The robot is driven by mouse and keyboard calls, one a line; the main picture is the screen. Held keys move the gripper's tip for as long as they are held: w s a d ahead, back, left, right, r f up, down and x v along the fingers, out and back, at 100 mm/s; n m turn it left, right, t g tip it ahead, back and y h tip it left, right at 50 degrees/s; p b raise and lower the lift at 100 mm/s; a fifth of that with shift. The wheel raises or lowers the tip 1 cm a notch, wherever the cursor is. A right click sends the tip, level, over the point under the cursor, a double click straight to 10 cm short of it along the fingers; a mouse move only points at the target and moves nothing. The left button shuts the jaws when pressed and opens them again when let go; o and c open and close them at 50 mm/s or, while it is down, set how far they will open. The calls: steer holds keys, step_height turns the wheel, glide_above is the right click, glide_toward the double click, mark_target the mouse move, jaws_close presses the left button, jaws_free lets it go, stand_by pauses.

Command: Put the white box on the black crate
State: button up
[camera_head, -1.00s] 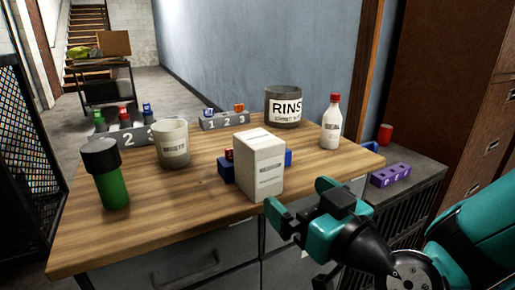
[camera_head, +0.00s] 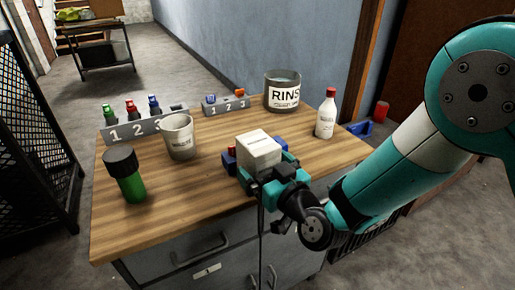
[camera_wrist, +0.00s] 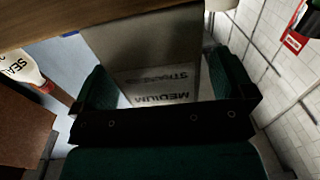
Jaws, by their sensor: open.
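The white box (camera_head: 258,148) stands upright near the front edge of the wooden table (camera_head: 140,225). My gripper (camera_head: 267,168) is open, with its fingers on either side of the box's lower part. In the wrist view the box (camera_wrist: 150,45) fills the space between the two green fingers (camera_wrist: 163,85), with printed text on its face. I cannot tell whether the fingers touch it. A dark slatted side (camera_head: 372,235) shows below my arm to the right of the table; it may be the black crate, mostly hidden by my arm.
A grey mug (camera_head: 179,137), green bottle (camera_head: 126,176), numbered racks (camera_head: 145,130), RINS tub (camera_head: 283,92) and white bottle (camera_head: 326,118) stand around. The table's front left is clear. A red can (camera_head: 381,110) is beyond the right edge.

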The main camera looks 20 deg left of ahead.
steer(key=shift+r+p+x, duration=0.2)
steer(key=shift+p+x, duration=0.55)
steer(key=shift+x, duration=0.1)
steer(key=shift+w+a+f, duration=0.2)
steer(key=c, duration=1.1)
steer(key=shift+c, duration=0.2)
steer(key=shift+r, duration=0.1)
